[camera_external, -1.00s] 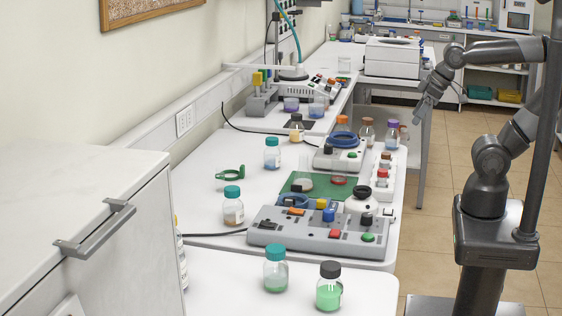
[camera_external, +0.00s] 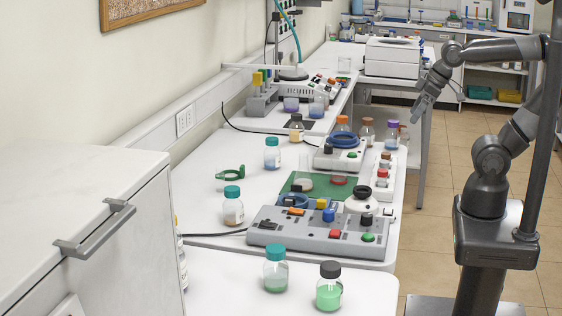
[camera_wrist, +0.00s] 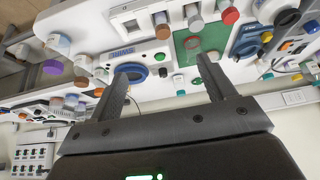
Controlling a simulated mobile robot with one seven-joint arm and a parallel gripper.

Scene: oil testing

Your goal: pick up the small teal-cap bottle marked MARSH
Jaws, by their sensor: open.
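Three teal-cap bottles show in the external view: one with brownish contents (camera_external: 233,209) left of the grey control box, one with bluish contents (camera_external: 272,156) farther back, and one with green contents (camera_external: 275,271) on the near bench. Their labels are too small to read, so I cannot tell which is marked MARSH. My gripper (camera_external: 416,106) hangs over the aisle by the bench's right edge, well away from them. In the wrist view my gripper (camera_wrist: 164,62) is open and empty, and a small teal-cap bottle (camera_wrist: 179,84) shows beyond and between its fingers.
The grey control box (camera_external: 310,237), a device with a blue ring (camera_external: 343,141), and a white rack of small bottles (camera_external: 381,184) crowd the middle bench. A black-cap bottle (camera_external: 329,288) stands in front. Brown- and purple-cap bottles (camera_external: 391,137) stand near the right edge.

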